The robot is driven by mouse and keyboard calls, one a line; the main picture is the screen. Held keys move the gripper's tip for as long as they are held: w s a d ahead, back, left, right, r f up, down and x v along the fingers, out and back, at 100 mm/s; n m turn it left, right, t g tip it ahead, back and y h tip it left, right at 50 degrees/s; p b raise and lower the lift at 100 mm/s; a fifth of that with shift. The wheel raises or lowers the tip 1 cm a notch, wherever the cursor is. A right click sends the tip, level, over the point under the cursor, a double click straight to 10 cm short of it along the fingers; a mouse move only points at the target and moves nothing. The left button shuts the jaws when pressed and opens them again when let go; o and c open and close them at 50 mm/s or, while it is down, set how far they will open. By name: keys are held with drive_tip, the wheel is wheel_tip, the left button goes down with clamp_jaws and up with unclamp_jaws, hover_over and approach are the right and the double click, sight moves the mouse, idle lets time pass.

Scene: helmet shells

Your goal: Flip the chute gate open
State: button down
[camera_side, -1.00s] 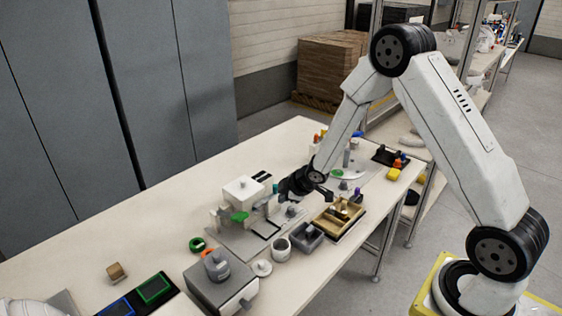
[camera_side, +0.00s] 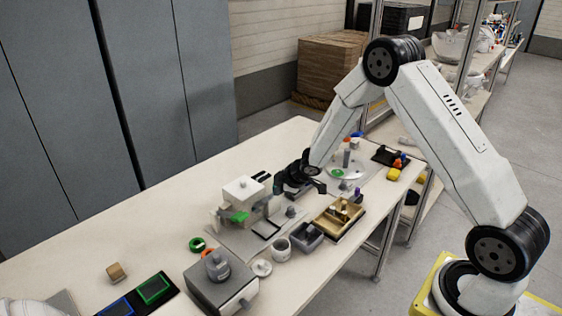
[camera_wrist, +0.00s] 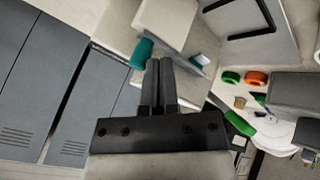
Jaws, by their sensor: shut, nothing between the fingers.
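The chute unit is a white box (camera_side: 243,189) on a grey plate, with a green tab (camera_side: 237,217) low on its front. A teal handle-like piece (camera_wrist: 143,52) shows in the wrist view, close to the left of my fingertips. I cannot tell whether the teal piece or the green tab belongs to the gate. My gripper (camera_wrist: 161,64) is shut and empty, its two fingers side by side. In the side view it hangs just right of the white box, its fingertips partly hidden. I cannot tell whether the fingers touch the teal piece.
A wooden divided tray (camera_side: 338,217) and a grey bin (camera_side: 307,237) stand in front of the unit. A white cup (camera_side: 281,249) and a grey box (camera_side: 221,282) stand nearer the camera. The back left of the table is clear.

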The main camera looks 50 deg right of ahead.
drive_tip(key=shift+d, duration=1.5)
drive_tip(key=shift+s+a, duration=0.15)
drive_tip(key=shift+s, duration=0.05)
drive_tip(key=s+a+r, duration=0.1)
drive_tip(key=s+r, duration=0.7)
drive_tip(key=s, duration=0.1)
drive_tip(key=shift+a, duration=0.4)
idle(0.5)
